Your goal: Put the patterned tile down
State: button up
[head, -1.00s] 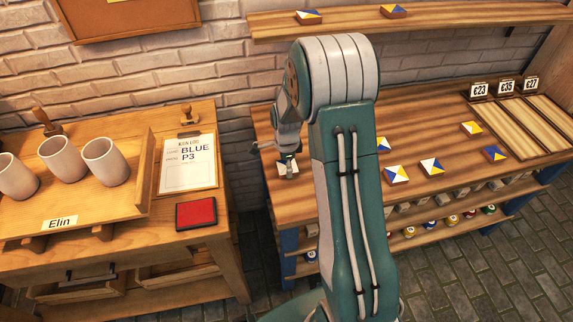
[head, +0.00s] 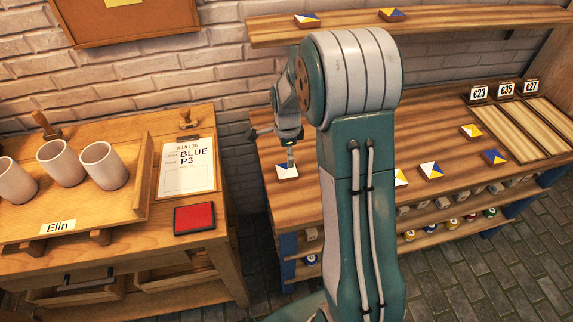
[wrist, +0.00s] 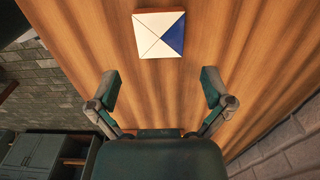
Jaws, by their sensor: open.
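The patterned tile (wrist: 160,35), white with one blue triangle, lies flat on the wooden bench top. It also shows in the head view (head: 287,172), near the bench's left end. In the wrist view my gripper (wrist: 160,88) is open, with its two fingers spread apart and nothing between them. The tile lies beyond the fingertips, clear of both.
Other patterned tiles lie on the bench (head: 330,200), such as a blue, yellow and white one (head: 431,171), and on the wall shelf (head: 350,31). Price-marked wooden racks (head: 505,130) stand at right. The left table holds mugs (head: 61,163), a clipboard and a red pad (head: 194,218).

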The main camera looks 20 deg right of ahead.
aim_at(287, 170)
jog(key=s+a+r+n+t, duration=0.1)
jog(key=s+a+r+n, duration=0.3)
jog(key=r, duration=0.5)
jog(key=s+a+r+n+t, duration=0.2)
jog(key=s+r+n, duration=0.35)
jog(key=r, duration=0.35)
jog(key=s+a+r+n+t, duration=0.1)
jog(key=s+a+n, duration=0.1)
jog(key=s+n, duration=0.3)
jog(key=s+a+r+n+t, duration=0.1)
jog(key=s+a+r+n, duration=0.1)
jog(key=s+n, duration=0.3)
jog(key=s, duration=0.4)
jog(key=shift+s+r+n+t, duration=0.15)
jog(key=shift+s+n+t, duration=0.15)
jog(key=shift+s+n, duration=0.05)
